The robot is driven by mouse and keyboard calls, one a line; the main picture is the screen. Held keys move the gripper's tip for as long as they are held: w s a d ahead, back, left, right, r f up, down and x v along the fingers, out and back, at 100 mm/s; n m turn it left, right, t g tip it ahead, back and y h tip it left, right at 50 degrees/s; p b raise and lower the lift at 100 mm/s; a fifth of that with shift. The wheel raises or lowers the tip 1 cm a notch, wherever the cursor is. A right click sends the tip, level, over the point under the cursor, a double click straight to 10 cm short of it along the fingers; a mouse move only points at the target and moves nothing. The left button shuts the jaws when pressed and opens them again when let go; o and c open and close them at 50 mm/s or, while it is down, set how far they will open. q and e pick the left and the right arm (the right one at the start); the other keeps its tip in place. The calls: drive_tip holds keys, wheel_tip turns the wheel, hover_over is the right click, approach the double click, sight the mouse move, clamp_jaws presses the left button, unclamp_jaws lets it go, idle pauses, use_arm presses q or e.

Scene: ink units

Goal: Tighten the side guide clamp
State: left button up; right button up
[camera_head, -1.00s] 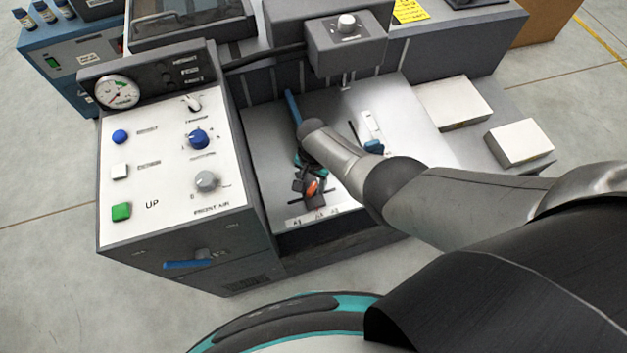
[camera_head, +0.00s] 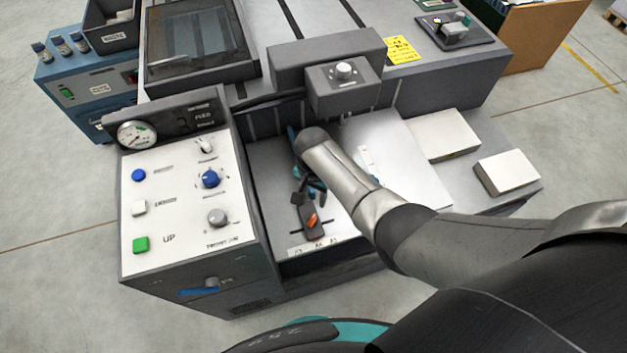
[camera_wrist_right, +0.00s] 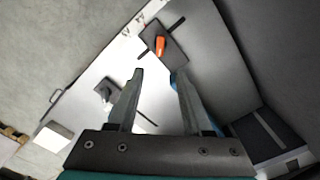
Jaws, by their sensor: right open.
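The side guide clamp is a dark block with an orange lever (camera_head: 313,220) on the pale feed tray (camera_head: 410,170), near its front edge. In the right wrist view the orange lever (camera_wrist_right: 160,45) lies just beyond my fingertips. My right gripper (camera_wrist_right: 158,75) is open with nothing between its fingers. In the head view the right gripper (camera_head: 312,186) is mostly hidden under my forearm, just behind the lever. Whether a finger touches the clamp cannot be told. A blue bar (camera_head: 292,136) shows partly behind my arm. My left gripper is not in view.
The control panel (camera_head: 180,195), with knobs, buttons and a gauge, stands left of the tray. A grey box with a knob (camera_head: 343,85) overhangs the tray's back. Two pale stacks (camera_head: 445,135) (camera_head: 507,172) lie to the right. A white piece (camera_head: 367,160) sits beside my forearm.

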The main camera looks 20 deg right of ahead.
drive_tip(key=shift+r+p, duration=0.55)
drive_tip(key=shift+r, duration=1.25)
